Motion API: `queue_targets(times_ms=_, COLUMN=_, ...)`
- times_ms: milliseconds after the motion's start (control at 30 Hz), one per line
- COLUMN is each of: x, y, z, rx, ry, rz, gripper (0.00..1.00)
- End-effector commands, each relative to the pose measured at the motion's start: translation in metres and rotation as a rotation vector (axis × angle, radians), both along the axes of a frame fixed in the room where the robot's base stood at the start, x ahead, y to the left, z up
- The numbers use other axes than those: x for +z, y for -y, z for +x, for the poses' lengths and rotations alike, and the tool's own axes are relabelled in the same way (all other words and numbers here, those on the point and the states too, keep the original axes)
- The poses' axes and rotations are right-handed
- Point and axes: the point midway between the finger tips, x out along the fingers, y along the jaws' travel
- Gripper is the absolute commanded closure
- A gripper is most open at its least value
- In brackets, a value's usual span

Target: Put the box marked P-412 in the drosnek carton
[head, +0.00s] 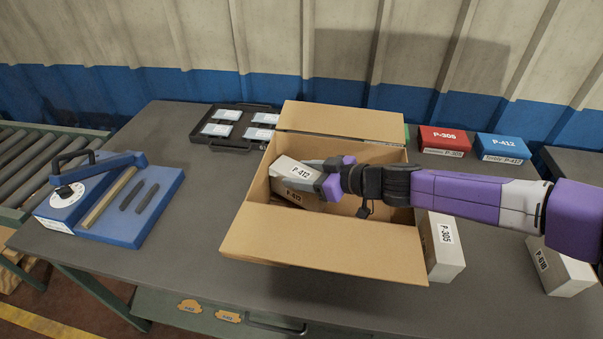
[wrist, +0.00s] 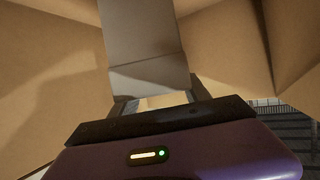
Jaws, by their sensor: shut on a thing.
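My gripper (head: 328,179) reaches into the carton from the right and is shut on this box's right end. In the wrist view the box (wrist: 143,45) is a plain grey block between the fingers (wrist: 153,103), with carton walls around it. Whether the box touches the carton floor cannot be told. No drosnek name is readable on the carton.
A P-305 box (head: 444,247) stands against the carton's right side, and a P-618 box (head: 560,268) lies farther right. Red P-305 (head: 444,139) and blue P-412 (head: 502,147) boxes stand behind. A black case (head: 235,127) and a blue tool (head: 115,205) are left.

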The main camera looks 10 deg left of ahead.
Motion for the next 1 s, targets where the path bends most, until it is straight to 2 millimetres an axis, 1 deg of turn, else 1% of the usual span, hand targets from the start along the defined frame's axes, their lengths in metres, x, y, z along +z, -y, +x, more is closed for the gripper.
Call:
queue_targets(times_ms=400, x=-0.009, y=0.0, z=0.001, rx=0.0, ry=0.001, rz=0.003, gripper=1.0)
queue_targets(times_ms=500, x=-0.009, y=0.0, z=0.001, rx=0.0, ry=0.001, rz=0.003, gripper=1.0)
queue_targets(times_ms=533, x=-0.011, y=0.0, z=0.0, rx=0.0, ry=0.0, rz=0.0, gripper=0.4)
queue_targets(times_ms=600, x=-0.011, y=0.0, z=0.0, rx=0.0, ry=0.0, rz=0.0, gripper=0.26)
queue_targets(times_ms=633, x=-0.011, y=0.0, z=0.0, rx=0.0, ry=0.0, rz=0.0, gripper=0.24)
queue_targets(times_ms=900, x=-0.01, y=0.0, z=0.0, rx=0.0, ry=0.0, rz=0.0, gripper=0.24)
queue_targets(times_ms=1000, x=-0.005, y=0.0, z=0.0, rx=0.0, ry=0.001, rz=0.0, gripper=0.24)
